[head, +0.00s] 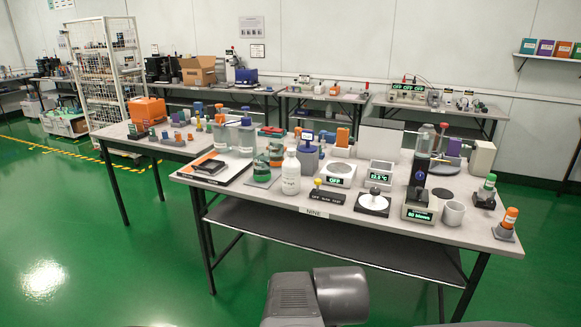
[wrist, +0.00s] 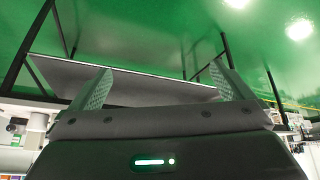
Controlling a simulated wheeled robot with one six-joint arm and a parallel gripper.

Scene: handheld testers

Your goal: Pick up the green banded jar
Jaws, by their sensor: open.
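A small green-topped jar (head: 489,183) with a pale band stands in a dark holder at the right end of the near table (head: 330,212). It is the likeliest green banded jar, though it is too small to be sure. An orange-topped one (head: 510,217) stands in a grey holder at the front right corner, close to it. My gripper (wrist: 162,68) is open in the wrist view, with its two fingers wide apart and nothing between them. The wrist view shows green floor and a table's underside; the jar does not show there. The gripper's fingers are not visible in the head view.
A white bottle (head: 291,173) stands near the front edge. Green floor (head: 130,250) is clear at left.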

